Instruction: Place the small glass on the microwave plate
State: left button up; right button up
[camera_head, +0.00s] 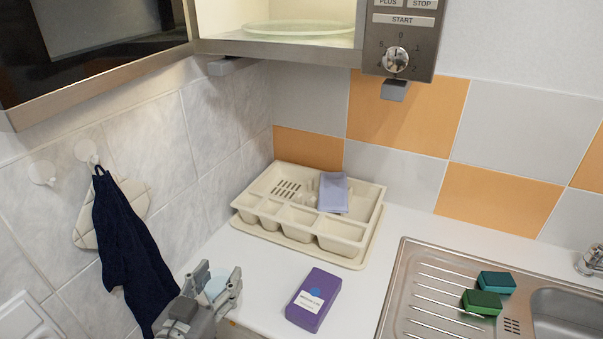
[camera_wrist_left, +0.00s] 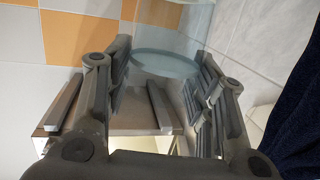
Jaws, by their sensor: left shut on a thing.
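My left gripper (camera_head: 219,274) is at the lower left of the head view, low beside the counter's left end. It is shut on the small glass (camera_head: 215,287), whose pale bluish surface shows between the fingers. In the left wrist view the see-through glass (camera_wrist_left: 168,64) stands between both finger pads, with a round outline visible. The microwave plate (camera_head: 300,28) is a clear round disc inside the open microwave (camera_head: 275,49) at the top of the head view. The plate looks empty in the visible part. The gripper and glass are well below and apart from it. My right gripper is out of view.
The open microwave door (camera_head: 95,45) juts out at upper left. A cream drying rack (camera_head: 345,232) with a lilac cloth (camera_head: 333,192), a purple pack (camera_head: 314,299) and a sink (camera_head: 407,262) with two sponges occupy the counter. A dark towel (camera_head: 128,250) hangs at left.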

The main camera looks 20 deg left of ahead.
pick_arm(q)
jog(key=s+d+f+m+h+b, duration=0.1)
jog(key=d+f+b, duration=0.3)
jog(key=d, duration=0.7)
jog(key=shift+s+f+h, duration=0.5)
jog(key=shift+f, duration=0.1)
jog(key=shift+w+f, duration=0.1)
